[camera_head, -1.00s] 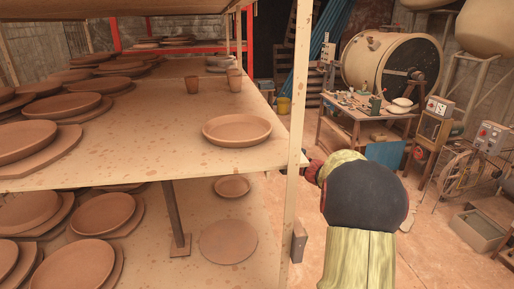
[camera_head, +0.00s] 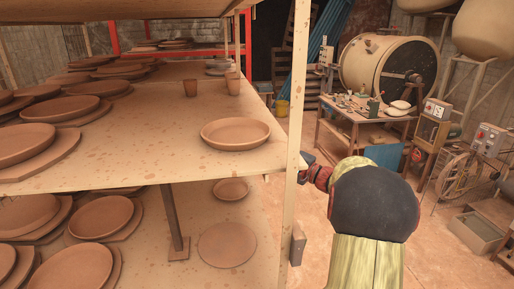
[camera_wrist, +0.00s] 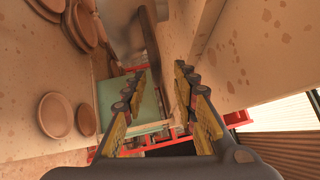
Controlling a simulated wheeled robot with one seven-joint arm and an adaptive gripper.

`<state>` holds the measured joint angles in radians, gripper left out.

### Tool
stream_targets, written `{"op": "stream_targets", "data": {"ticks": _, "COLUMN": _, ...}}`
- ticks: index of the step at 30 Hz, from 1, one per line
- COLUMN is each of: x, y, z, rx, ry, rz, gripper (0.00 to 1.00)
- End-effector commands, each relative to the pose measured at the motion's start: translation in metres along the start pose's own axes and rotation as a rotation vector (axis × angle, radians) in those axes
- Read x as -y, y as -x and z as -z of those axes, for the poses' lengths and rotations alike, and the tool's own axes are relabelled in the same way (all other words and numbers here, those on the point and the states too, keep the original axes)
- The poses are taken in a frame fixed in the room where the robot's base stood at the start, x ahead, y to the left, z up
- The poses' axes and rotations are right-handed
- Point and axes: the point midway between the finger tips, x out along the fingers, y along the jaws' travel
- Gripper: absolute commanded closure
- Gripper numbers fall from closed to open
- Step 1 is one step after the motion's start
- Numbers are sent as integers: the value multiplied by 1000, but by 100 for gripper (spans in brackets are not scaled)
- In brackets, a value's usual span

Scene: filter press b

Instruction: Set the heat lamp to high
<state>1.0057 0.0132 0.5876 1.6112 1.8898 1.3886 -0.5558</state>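I cannot make out a heat lamp or a marked setting control for certain in either view. A small grey box (camera_head: 298,246) is at the front post of the shelf rack, below my gripper, and its face is not readable. My gripper (camera_wrist: 160,72) shows in the wrist view with its two yellow-and-black fingers apart and nothing held between them. In the head view, the red wrist end of my arm is beside the rack's front post, and the fingers are mostly hidden.
The wooden shelf rack (camera_head: 150,168) on the left holds many clay plates, with one plate (camera_head: 235,133) near its front corner. Its front post (camera_head: 297,110) stands close to my arm. A workbench (camera_head: 355,113) and a large drum (camera_head: 385,65) are farther back; floor between is open.

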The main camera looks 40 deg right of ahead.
Motion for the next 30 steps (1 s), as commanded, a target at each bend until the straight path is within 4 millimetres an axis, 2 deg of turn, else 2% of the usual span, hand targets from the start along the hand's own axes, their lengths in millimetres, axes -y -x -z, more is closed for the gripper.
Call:
{"op": "stream_targets", "data": {"ticks": 1, "x": 0, "y": 12, "z": 1, "rx": -4, "ry": 0, "rz": 0, "gripper": 71}}
{"op": "stream_targets", "data": {"ticks": 6, "x": 1, "y": 46, "z": 1, "rx": -3, "ry": 1, "rz": 2, "gripper": 71}}
{"op": "stream_targets", "data": {"ticks": 12, "x": 1, "y": 72, "z": 1, "rx": -2, "ry": 0, "rz": 1, "gripper": 71}}
{"op": "stream_targets", "data": {"ticks": 18, "x": 0, "y": 81, "z": 0, "rx": 1, "ry": 0, "rz": 1, "gripper": 71}}
{"op": "stream_targets", "data": {"ticks": 30, "x": 0, "y": 80, "z": 0, "rx": 1, "ry": 1, "rz": 1, "gripper": 71}}
